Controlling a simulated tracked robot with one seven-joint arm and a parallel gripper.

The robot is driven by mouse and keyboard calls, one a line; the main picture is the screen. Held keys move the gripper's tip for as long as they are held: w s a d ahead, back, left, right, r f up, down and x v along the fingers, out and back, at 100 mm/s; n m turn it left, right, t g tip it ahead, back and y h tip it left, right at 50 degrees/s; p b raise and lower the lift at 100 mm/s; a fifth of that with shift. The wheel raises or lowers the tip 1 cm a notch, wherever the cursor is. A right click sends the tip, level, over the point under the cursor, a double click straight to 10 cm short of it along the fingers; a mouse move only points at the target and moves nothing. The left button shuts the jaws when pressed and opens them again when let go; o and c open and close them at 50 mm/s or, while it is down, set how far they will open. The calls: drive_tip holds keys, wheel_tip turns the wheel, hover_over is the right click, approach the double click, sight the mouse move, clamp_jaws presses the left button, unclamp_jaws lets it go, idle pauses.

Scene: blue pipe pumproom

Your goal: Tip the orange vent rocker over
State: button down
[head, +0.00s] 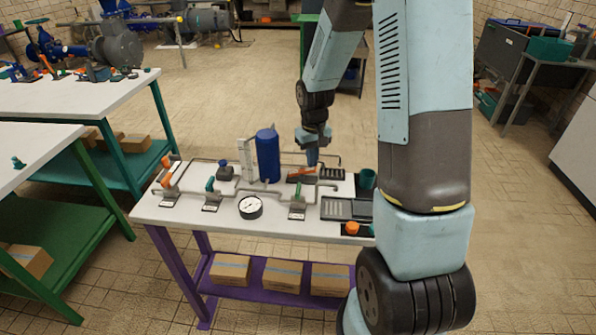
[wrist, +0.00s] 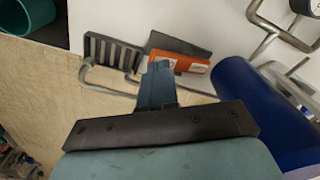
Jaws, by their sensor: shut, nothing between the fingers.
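The orange vent rocker (head: 299,172) sits on the far part of the white bench, right of the blue cylinder (head: 268,155). In the wrist view the rocker (wrist: 182,61) shows its orange face beside a dark grey plate. My gripper (head: 312,161) points down over the rocker's right end in the head view. In the wrist view my gripper's fingers (wrist: 158,72) are together, with nothing between them, and overlap the left end of the orange face. I cannot tell whether they touch it. The fingers hide a little of that end.
A dark slotted block (wrist: 112,52) lies beside the rocker, with grey piping along it. The blue cylinder (wrist: 262,105) stands close by. My arm hides the bench's right end.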

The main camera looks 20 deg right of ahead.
drive_tip(key=shift+f, duration=1.25)
drive_tip(key=shift+r, duration=0.15)
drive_tip(key=shift+r, duration=4.15)
